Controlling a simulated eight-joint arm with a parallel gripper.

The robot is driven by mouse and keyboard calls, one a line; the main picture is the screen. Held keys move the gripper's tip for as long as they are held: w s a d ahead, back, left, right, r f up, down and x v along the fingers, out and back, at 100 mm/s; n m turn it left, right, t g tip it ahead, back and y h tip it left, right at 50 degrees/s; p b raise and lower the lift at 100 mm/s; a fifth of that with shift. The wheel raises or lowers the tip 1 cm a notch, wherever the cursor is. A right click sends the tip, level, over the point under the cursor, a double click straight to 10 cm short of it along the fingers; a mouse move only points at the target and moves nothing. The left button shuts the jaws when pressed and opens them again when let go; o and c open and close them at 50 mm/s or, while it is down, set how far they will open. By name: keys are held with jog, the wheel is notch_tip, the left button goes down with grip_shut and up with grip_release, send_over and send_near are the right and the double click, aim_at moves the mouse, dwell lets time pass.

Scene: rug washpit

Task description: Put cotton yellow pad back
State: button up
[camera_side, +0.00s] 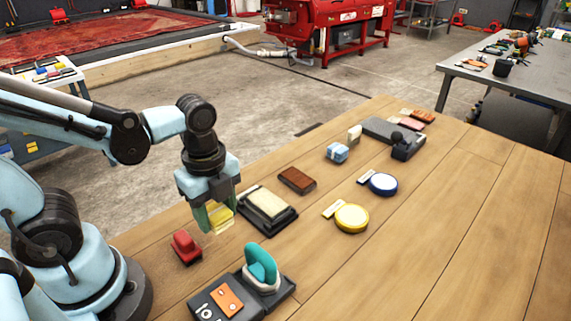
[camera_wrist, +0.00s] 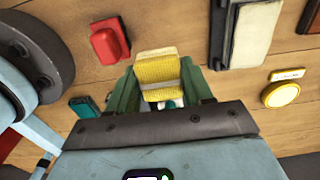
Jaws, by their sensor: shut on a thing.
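The yellow pad (camera_side: 221,218) is between the fingers of my gripper (camera_side: 214,217), which is shut on it. In the wrist view the pad (camera_wrist: 158,72) has a ribbed yellow face with a pale band across it, between the two green fingers (camera_wrist: 160,88). The pad hangs over the wooden table, left of the black tray (camera_side: 287,222) with a cream pad in it; its exact height is hard to tell. A round yellow tin (camera_side: 351,218) with a pale label card (camera_side: 333,208) stands right of the tray.
A red block (camera_side: 185,247) lies close by my gripper. A teal piece (camera_side: 262,262) stands on a dark base in front, near an orange piece (camera_side: 227,300). A brown block (camera_side: 297,180), a blue tin (camera_side: 383,184) and a blue-white block (camera_side: 337,153) lie farther back. The table's right side is clear.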

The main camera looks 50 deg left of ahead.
aim_at(216, 206)
jog(key=a, duration=0.1)
jog(key=w+a+f, duration=0.2)
jog(key=shift+a+f, duration=0.25)
jog(key=shift+f, duration=2)
jog(key=shift+f, duration=0.15)
jog(key=o, duration=1)
jog(key=w+r+n+t, duration=0.4)
jog(key=r+n+t, duration=0.3)
jog(key=r+n, duration=0.6)
jog(key=n, duration=0.5)
jog(key=shift+d+r, duration=0.35)
jog(key=shift+r, duration=0.05)
